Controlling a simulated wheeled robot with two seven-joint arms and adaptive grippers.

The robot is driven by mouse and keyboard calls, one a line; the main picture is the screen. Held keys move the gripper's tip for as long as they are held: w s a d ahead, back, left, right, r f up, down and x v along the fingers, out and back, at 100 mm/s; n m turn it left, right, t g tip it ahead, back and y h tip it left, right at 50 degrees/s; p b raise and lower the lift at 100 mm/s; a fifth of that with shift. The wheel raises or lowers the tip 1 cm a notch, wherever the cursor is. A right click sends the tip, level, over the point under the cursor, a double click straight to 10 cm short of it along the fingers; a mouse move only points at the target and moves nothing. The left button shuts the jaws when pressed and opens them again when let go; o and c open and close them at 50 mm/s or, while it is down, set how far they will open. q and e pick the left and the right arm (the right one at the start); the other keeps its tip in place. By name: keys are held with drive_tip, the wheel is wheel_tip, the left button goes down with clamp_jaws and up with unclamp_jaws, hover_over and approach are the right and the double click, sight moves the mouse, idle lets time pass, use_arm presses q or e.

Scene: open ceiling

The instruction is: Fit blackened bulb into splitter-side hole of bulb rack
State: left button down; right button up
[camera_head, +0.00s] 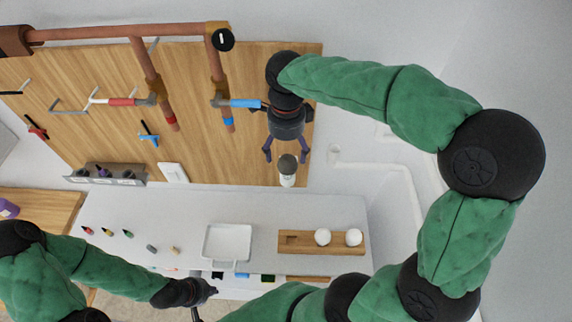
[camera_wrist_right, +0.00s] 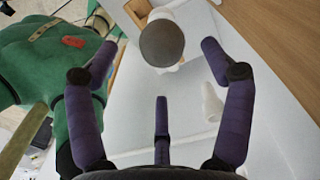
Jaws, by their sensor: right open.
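The blackened bulb (camera_head: 287,163) has a dark grey globe and sits above a white base part near the lower right edge of the wooden wall panel. My right gripper (camera_head: 287,155) is open, with its fingers spread either side of the bulb. In the right wrist view the dark globe (camera_wrist_right: 162,43) lies between the open fingertips (camera_wrist_right: 156,48), with gaps on both sides. The wooden bulb rack (camera_head: 304,242) lies on the white counter, with two white bulbs (camera_head: 322,237) in its middle and right and none at its left end. My left gripper (camera_head: 204,292) is low at the counter's front; its jaws are unclear.
A white tray (camera_head: 228,243) stands left of the rack. Several small coloured items lie at the counter's left. Copper pipes (camera_head: 146,70) and tools occupy the wooden panel (camera_head: 200,165). A grey holder (camera_head: 105,175) and a white plate (camera_head: 173,172) are lower left. White piping runs along the right wall.

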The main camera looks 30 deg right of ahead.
sight(286, 157)
drive_tip(key=f, duration=0.3)
drive_tip(key=shift+w+d+f, duration=0.1)
drive_tip(key=shift+w+f, duration=0.15)
drive_tip(key=f, duration=0.2)
drive_tip(key=f+p, duration=0.1)
drive_tip(key=f, duration=0.1)
drive_tip(key=shift+s+d, duration=0.15)
drive_tip(key=shift+s, duration=0.25)
drive_tip(key=shift+w+f, duration=0.15)
drive_tip(key=shift+f, duration=0.3)
drive_tip(key=c, duration=1.3)
